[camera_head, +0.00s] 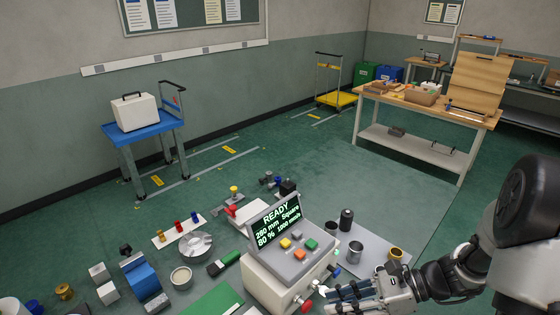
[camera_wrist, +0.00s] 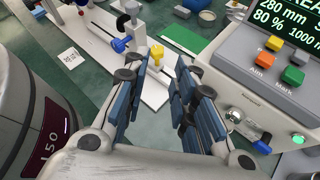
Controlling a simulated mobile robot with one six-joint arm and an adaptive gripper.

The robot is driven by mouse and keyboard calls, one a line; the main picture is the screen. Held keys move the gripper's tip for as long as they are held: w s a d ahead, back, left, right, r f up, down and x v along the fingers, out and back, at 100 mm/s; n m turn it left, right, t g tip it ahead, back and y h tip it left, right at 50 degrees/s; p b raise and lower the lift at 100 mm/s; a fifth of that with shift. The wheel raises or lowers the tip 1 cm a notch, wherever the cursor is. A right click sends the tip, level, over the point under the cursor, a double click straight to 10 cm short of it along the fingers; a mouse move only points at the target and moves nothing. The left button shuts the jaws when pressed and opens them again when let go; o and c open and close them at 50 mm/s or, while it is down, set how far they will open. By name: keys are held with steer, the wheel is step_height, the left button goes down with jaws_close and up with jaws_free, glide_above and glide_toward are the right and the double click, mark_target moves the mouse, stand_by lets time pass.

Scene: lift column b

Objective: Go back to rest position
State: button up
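My arm comes in from the right in the head view. My gripper (camera_head: 350,293) is low at the front, just right of the control box (camera_head: 272,280). In the wrist view my gripper (camera_wrist: 162,92) has its two blue-padded fingers apart with an empty gap between them. The floor and a white plate with a yellow-topped part (camera_wrist: 156,56) show beyond the gap. The control box (camera_wrist: 240,88) is right of the fingers in the wrist view; I cannot tell whether they touch it. Its screen (camera_head: 279,219) reads READY, 280 mm, Square, 80 %.
Small parts, a metal dish (camera_head: 196,244) and a blue block (camera_head: 141,280) lie left of the box. A blue cart (camera_head: 146,130) with a white case, a yellow trolley (camera_head: 337,99) and a wooden workbench (camera_head: 470,112) stand farther back. Open green floor lies between.

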steer(key=s+d+r+n+t+h, duration=0.1)
steer(key=s+r+n+t+h, duration=0.3)
steer(key=s+r+n+h, duration=0.8)
step_height(320, 180, up, 3)
steer(key=s+n, duration=0.1)
steer(key=n, duration=0.8)
steer(key=shift+s+h, duration=0.4)
steer(key=shift+a+n, duration=0.15)
steer(key=shift+n, duration=0.15)
